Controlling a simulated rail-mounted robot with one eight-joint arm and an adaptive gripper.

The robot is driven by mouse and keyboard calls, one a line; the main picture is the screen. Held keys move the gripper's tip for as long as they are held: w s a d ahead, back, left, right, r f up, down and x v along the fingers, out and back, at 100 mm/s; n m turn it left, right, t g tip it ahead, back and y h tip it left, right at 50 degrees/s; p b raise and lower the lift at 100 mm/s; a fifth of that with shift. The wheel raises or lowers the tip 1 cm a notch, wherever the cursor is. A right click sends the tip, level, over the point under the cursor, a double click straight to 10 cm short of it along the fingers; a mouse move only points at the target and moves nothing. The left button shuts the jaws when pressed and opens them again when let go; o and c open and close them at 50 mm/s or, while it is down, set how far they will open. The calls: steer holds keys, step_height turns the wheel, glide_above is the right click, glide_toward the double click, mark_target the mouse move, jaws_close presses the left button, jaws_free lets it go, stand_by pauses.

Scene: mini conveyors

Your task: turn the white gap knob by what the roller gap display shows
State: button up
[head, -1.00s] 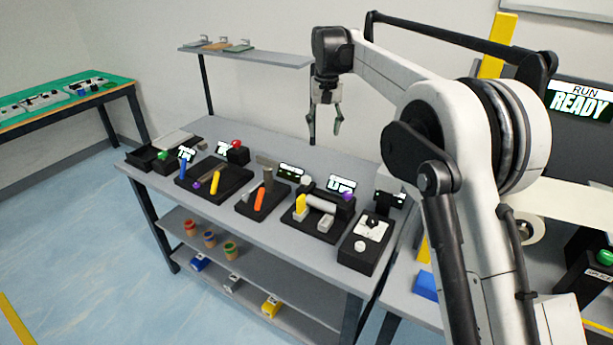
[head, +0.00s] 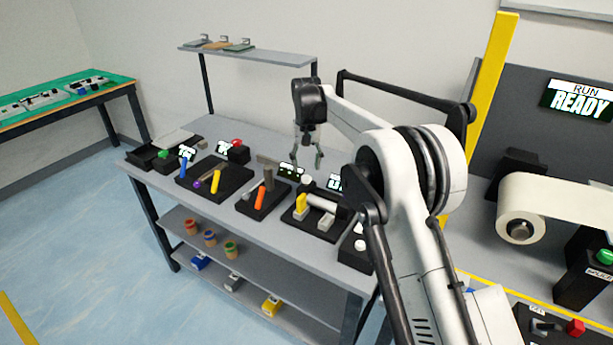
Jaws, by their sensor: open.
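My gripper (head: 307,156) is open and empty, pointing down above the back of the bench, behind and above the mini conveyor units. A small white knob (head: 307,181) stands just below it, at the back of the roller unit. Another white knob (head: 361,244) sits on the rightmost black unit (head: 354,260). I cannot tell for certain which is the gap knob. The roller unit (head: 318,228) has a yellow lever and a pale roller. The display (head: 335,183) behind it is partly covered by my arm. Its reading is not legible.
Units with an orange lever (head: 261,197) and yellow lever (head: 216,179) stand to the left. A red button (head: 236,143) is behind them. A shelf (head: 246,56) stands over the bench's back. A large white roll (head: 520,222) and a READY screen (head: 579,101) are at right.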

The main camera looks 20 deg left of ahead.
mark_target(307, 177)
steer(key=shift+f, duration=2.45)
jaws_close()
steer(key=shift+n, duration=0.4)
steer(key=n+b, duration=0.2)
steer(key=n, duration=0.1)
steer(key=shift+d+n, duration=0.1)
steer(key=shift+n, duration=0.3)
steer(key=n+b, duration=0.1)
steer(key=n, duration=0.4)
steer(key=shift+w, duration=0.15)
